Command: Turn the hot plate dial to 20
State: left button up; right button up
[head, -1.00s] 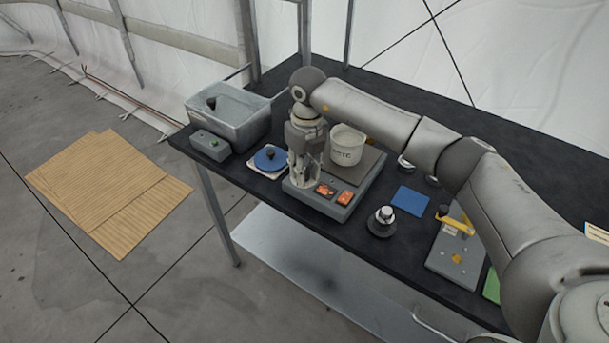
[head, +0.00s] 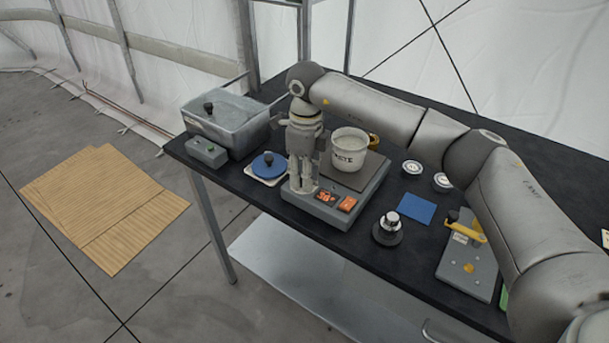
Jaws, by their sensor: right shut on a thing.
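The hot plate (head: 372,185) is a grey box with a dark top plate, standing on the black bench with a white beaker (head: 350,150) on it. My right gripper (head: 303,188) points down at the left end of this panel. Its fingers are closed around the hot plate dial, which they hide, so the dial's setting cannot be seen. My left gripper is not in view.
Left of the hot plate are a blue round knob on a white base (head: 268,164), a grey control box (head: 207,152) and a grey tub (head: 232,124). Right are a black-based silver knob (head: 389,226), a blue square (head: 417,208) and a yellow-handled grey plate (head: 467,262).

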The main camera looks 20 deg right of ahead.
dwell(0.4)
jog(key=o, duration=0.8)
jog(key=shift+c, duration=0.2)
jog(key=shift+r, duration=0.1)
notch_tip(320, 180, up, 12)
jog(key=shift+w+d, duration=0.15)
jog(key=shift+d, duration=0.05)
